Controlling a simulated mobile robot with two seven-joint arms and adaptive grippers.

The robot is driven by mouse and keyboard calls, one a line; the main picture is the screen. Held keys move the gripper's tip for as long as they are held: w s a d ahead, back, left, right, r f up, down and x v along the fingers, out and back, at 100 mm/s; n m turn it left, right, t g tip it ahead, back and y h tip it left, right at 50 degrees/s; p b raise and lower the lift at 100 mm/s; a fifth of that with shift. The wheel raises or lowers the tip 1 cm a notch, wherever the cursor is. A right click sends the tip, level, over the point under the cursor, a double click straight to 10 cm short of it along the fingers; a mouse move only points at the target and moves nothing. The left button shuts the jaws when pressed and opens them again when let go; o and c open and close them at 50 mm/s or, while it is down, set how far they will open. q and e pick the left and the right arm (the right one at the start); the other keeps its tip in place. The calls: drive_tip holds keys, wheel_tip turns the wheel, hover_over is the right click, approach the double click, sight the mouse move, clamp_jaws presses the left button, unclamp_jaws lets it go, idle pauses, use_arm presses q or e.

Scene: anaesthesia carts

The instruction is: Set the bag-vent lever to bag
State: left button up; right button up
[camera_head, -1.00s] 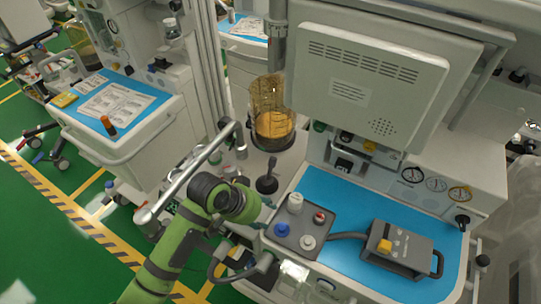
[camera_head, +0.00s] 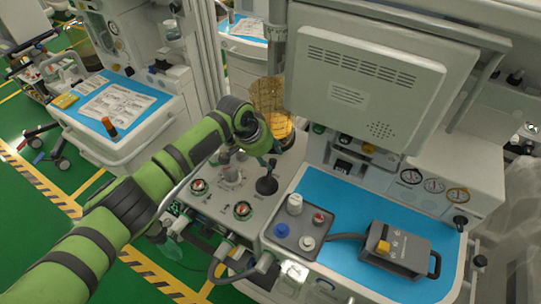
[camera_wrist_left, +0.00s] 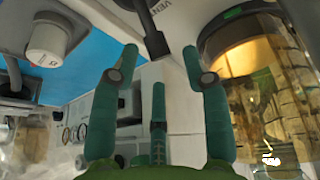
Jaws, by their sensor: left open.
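The bag-vent lever (camera_head: 267,184) is a black lever with a round black knob on the grey panel (camera_head: 217,203), left of the blue worktop. In the left wrist view the lever (camera_wrist_left: 152,38) shows at the top, beside partly visible "VEN" lettering. My left gripper (camera_head: 272,150) is just above and behind the lever in the head view, partly hidden by its own wrist. In the left wrist view its teal fingers (camera_wrist_left: 160,62) are spread, with nothing between them. The lever lies beyond the fingertips and seems apart from them. My right gripper is not in view.
A clear amber-filled canister (camera_head: 271,97) stands close behind my left gripper; it fills the right of the wrist view. A grey tray with several knobs (camera_head: 296,233) and a dark grey box (camera_head: 398,249) sit on the blue worktop (camera_head: 345,202). A monitor (camera_head: 365,85) overhangs the back.

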use_arm(q)
drive_tip(key=shift+x, duration=1.1)
drive_tip(key=c, duration=0.9)
drive_tip(key=shift+s+r, duration=0.1)
drive_tip(key=shift+r, duration=0.05)
clamp_jaws()
